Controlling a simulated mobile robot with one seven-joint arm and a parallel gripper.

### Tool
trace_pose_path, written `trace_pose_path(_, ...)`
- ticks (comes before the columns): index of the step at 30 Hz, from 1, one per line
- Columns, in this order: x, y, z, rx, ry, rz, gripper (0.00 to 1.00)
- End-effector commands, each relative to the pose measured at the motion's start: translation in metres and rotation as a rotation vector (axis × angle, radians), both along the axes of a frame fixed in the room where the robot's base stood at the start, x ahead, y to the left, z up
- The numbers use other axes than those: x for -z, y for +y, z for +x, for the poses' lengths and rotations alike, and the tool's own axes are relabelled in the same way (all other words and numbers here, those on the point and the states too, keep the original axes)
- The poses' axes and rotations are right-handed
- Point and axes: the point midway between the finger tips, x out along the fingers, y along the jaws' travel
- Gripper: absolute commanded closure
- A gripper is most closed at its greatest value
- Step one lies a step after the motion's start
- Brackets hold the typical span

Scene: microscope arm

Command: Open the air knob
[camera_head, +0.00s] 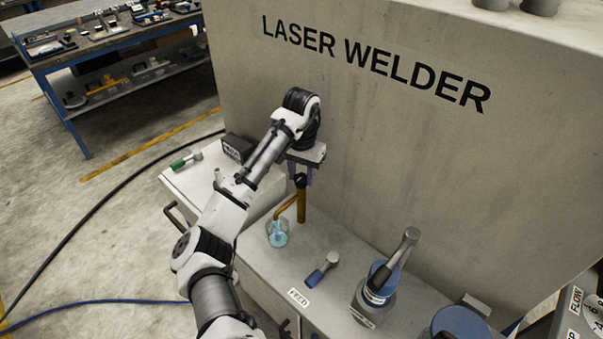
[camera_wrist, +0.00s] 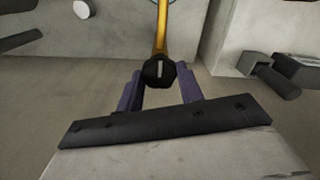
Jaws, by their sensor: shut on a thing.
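A black knob (camera_head: 300,181) tops an upright brass pipe (camera_head: 301,206) on the bench beside the laser welder; no air label on it is readable. In the wrist view the knob (camera_wrist: 159,73) has a pale line on its top face. My gripper (camera_head: 302,173) points down from above, and its purple fingers (camera_wrist: 159,80) are shut on the knob, one on each side. The brass pipe bends toward a glass flask (camera_head: 277,235) with blue liquid.
The laser welder's wall (camera_head: 370,140) rises close behind my gripper. A lever (camera_head: 323,268) near a FEED label (camera_head: 299,297) and a blue-grey valve (camera_head: 375,290) with a handle stand to the right. A green-handled tool (camera_head: 186,161) lies at left.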

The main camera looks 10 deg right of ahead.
Motion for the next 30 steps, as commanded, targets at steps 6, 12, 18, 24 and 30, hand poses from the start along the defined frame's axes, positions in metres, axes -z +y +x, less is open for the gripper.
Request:
trace_pose_path(6, -0.0006, 0.0003, 0.0004, -0.195, -0.001, 0.000, 0.86)
trace_pose_path(12, -0.0006, 0.0005, 0.0005, -0.340, -0.001, 0.000, 0.86)
trace_pose_path(18, -0.0006, 0.0006, 0.0006, -0.441, -0.001, 0.000, 0.86)
trace_pose_path(24, -0.0007, 0.0007, 0.0006, -0.492, -0.001, 0.000, 0.86)
trace_pose_path(30, -0.0007, 0.0007, 0.0006, -0.509, -0.001, 0.000, 0.86)
